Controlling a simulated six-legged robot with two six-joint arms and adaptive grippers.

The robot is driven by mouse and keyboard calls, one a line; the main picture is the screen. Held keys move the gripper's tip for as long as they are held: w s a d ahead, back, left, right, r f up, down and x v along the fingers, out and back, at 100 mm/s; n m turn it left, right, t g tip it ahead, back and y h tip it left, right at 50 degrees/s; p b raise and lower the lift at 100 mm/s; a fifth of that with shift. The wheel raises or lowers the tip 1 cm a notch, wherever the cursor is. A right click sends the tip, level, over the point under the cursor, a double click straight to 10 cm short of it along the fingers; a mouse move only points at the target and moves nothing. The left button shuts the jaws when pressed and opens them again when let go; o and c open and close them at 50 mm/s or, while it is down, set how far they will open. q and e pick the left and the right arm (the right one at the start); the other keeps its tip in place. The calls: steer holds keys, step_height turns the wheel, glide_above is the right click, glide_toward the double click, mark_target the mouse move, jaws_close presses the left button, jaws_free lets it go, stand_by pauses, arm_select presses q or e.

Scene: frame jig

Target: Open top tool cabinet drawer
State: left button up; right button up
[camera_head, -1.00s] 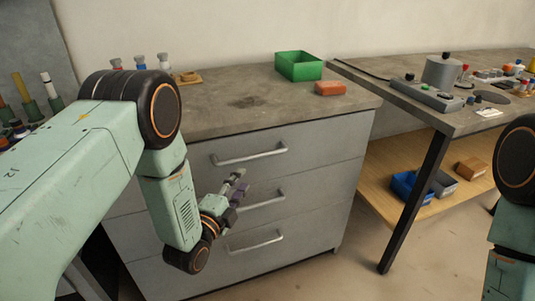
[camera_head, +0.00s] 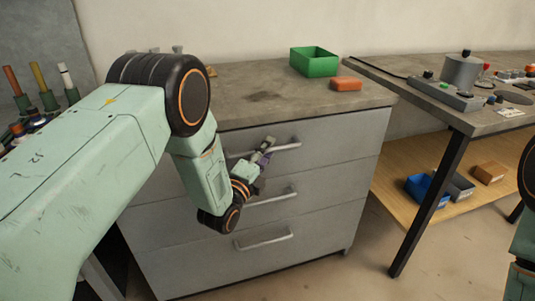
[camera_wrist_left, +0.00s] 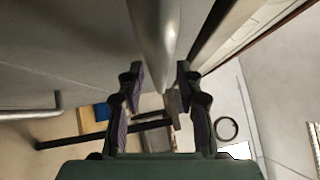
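The grey tool cabinet has three drawers, and the top drawer (camera_head: 335,131) is shut. Its silver bar handle (camera_head: 285,147) runs across the drawer front. My left gripper (camera_head: 266,147) is at the left part of this handle in the head view. In the left wrist view the handle (camera_wrist_left: 155,40) reaches down between the two open fingers of the gripper (camera_wrist_left: 158,88). A gap shows on both sides, and I cannot tell whether either finger touches it. Only part of my right arm shows at the right edge; its gripper is out of view.
The middle handle (camera_head: 272,196) and bottom handle (camera_head: 265,239) lie below. A green bin (camera_head: 314,66) and an orange block (camera_head: 345,84) stand on the cabinet top. A workbench (camera_head: 485,121) with a lower shelf stands to the right. Bare floor lies in front of it.

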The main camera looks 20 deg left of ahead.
arm_select(q)
steer(key=shift+w, duration=0.35)
jaws_close()
stand_by(0.6)
